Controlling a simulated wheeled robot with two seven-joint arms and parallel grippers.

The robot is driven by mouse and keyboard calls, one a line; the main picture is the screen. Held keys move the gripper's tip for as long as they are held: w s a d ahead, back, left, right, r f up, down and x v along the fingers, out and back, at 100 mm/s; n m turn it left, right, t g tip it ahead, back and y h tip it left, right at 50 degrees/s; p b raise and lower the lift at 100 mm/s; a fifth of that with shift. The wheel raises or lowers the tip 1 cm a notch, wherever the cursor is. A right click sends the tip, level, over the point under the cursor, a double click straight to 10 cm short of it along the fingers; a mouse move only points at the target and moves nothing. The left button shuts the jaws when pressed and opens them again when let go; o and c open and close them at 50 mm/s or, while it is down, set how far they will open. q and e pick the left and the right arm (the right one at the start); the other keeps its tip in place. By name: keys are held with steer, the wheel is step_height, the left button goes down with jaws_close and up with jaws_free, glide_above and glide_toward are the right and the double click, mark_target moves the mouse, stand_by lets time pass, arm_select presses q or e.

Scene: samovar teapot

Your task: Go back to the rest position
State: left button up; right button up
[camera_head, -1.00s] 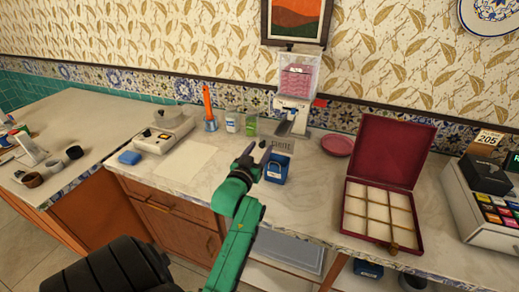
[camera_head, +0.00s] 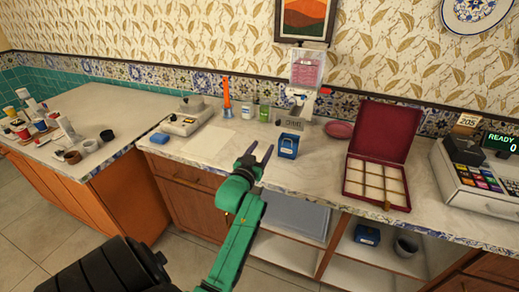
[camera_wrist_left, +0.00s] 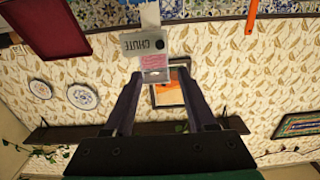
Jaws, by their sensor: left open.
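My left gripper (camera_head: 261,153) reaches up from the lower middle of the head view on a green arm. It is open, with nothing between its fingers. Its tips are near the counter's front edge, left of a small blue box with a handle (camera_head: 288,147). In the left wrist view the two dark fingers (camera_wrist_left: 167,82) stand apart, with the wall and a dispenser marked CHUTE (camera_wrist_left: 147,45) beyond them. The picture there is upside down. My right gripper is not in view.
A scale (camera_head: 184,124), an orange-handled tool (camera_head: 227,97) and a blue sponge (camera_head: 159,138) are to the left. Shelves lie below.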

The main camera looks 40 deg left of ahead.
arm_select(q)
steer(key=s+d+f+m+g+h, duration=0.1)
steer(key=s+d+f+g+h, duration=0.15)
steer(key=f, duration=0.85)
steer(key=s+d+f+m+g+h, duration=0.15)
steer(key=d+f, duration=0.25)
steer(key=f, duration=0.7)
steer(key=s+d+f+m+g+h, duration=0.1)
steer(key=s+d+f+g, duration=0.25)
steer(key=f, duration=0.85)
steer(key=s+d+f+m+g, duration=0.1)
steer(key=s+d+f+g, duration=0.15)
steer(key=s+f, duration=0.55)
steer(key=s+d+f+m+g, duration=0.1)
steer(key=s+f+g, duration=0.2)
steer(key=s+f, duration=0.55)
steer(key=s+f+g, duration=0.3)
steer(key=s, duration=1.4)
steer(key=shift+a+h, duration=0.3)
steer(key=shift+a, duration=0.05)
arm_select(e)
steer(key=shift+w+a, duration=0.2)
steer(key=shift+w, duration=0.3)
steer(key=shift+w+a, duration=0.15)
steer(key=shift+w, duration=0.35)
